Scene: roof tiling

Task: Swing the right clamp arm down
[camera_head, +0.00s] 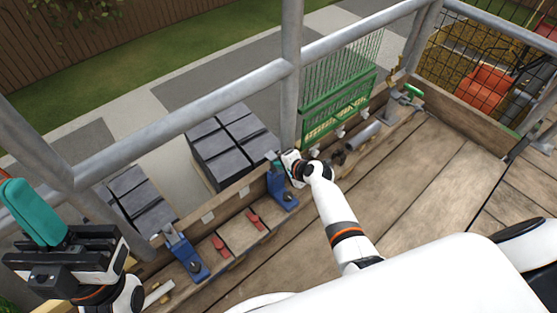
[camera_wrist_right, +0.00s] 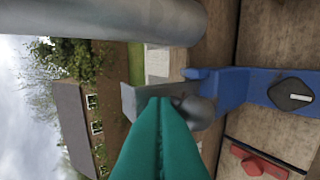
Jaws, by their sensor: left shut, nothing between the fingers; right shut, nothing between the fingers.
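The right clamp (camera_head: 283,193) is a blue bracket on the plank by the rail post. In the right wrist view the blue clamp (camera_wrist_right: 235,87) has a dark fitting on its base. A grey metal piece with a rounded knob (camera_wrist_right: 198,112) sits beside it, probably the clamp arm; its exact angle is unclear. My right gripper (camera_head: 276,160) is at the top of this clamp. Its teal fingers (camera_wrist_right: 160,105) are shut and empty, overlapping the grey piece in view; contact cannot be told. My left gripper (camera_head: 22,195) is shut and empty, raised at the far left.
A second blue clamp (camera_head: 187,257) stands to the left, with red pieces (camera_head: 253,218) between the clamps. Grey rails (camera_head: 230,115) and a post (camera_head: 291,80) stand close to my right gripper. Slate stacks (camera_head: 232,145) lie beyond. A green rack (camera_head: 340,95) is further right. The plank floor at right is clear.

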